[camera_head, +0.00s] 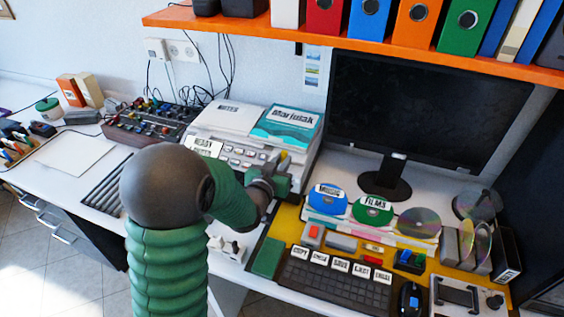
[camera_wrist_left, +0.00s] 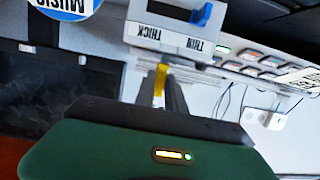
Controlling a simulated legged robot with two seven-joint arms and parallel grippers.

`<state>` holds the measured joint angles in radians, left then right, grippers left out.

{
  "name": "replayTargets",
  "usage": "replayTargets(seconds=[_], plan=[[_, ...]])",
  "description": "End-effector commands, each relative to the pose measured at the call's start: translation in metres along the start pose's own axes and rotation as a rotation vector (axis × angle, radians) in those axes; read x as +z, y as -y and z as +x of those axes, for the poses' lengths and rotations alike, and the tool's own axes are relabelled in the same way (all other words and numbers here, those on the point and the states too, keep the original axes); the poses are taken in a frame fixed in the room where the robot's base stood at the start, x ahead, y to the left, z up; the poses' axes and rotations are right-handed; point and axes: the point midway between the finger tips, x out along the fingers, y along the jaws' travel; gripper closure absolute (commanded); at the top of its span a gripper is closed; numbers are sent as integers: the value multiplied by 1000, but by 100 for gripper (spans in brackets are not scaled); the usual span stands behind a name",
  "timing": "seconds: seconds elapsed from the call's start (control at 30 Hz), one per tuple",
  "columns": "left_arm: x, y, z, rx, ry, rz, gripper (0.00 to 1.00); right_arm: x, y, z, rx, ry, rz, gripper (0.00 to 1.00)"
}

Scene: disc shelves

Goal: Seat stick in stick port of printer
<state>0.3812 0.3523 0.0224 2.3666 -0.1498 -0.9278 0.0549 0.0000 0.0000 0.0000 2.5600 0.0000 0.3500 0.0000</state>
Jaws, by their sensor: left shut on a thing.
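The white printer (camera_head: 238,154) stands left of the monitor, with a buttoned front panel. My left gripper (camera_head: 281,172) is at its right front corner. In the left wrist view, the left gripper (camera_wrist_left: 161,88) is shut on a small yellow stick (camera_wrist_left: 159,80). The stick points at the printer front (camera_wrist_left: 146,57), close to a strip labelled THICK and THIN (camera_wrist_left: 172,37) with a blue lever (camera_wrist_left: 202,14) above. I cannot tell whether its tip touches or enters the port; the port itself is not clearly visible. My right gripper is not in view.
A keyboard (camera_head: 335,284) and discs, including a blue one (camera_head: 327,198), lie right of my arm. A monitor (camera_head: 415,115) stands behind them. An orange shelf (camera_head: 240,24) with binders overhangs the desk. A mixer panel (camera_head: 150,122) is to the left.

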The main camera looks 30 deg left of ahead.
Motion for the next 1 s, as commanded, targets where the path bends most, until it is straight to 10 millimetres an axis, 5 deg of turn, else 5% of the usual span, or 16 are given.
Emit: replayTargets(seconds=[1.0], plan=[[10,0,2,0,0,0,100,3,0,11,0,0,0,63]])
